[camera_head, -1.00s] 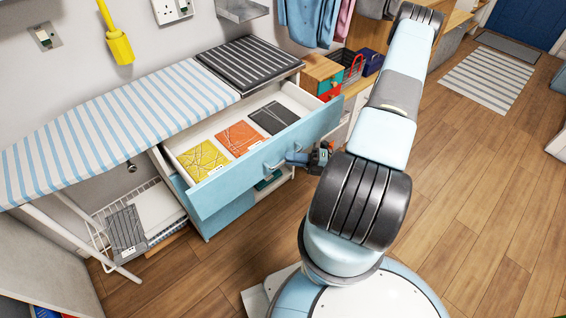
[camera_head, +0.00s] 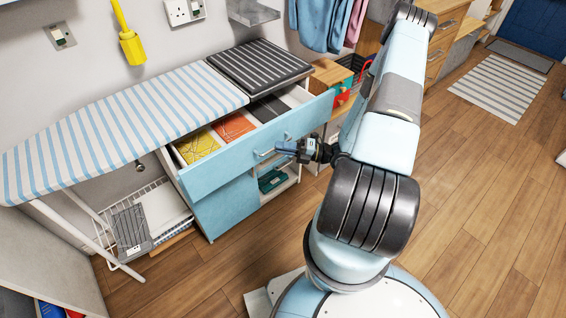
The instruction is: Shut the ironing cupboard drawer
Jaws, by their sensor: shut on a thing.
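The ironing cupboard drawer (camera_head: 232,158) has a light blue front and is partly open. Yellow, orange and dark patterned folded items (camera_head: 197,146) lie inside it, partly covered by the cupboard top. A light handle (camera_head: 266,153) sits on the right part of the drawer front. My gripper (camera_head: 285,148) is at this handle and shut on it. The fingertips are small in view, and my arm comes in from the right.
A striped ironing board (camera_head: 110,125) extends left from the cupboard, with a dark striped pad (camera_head: 258,64) on top. A wire basket (camera_head: 145,216) with folded cloths stands below the board. The wooden floor (camera_head: 240,268) in front is clear.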

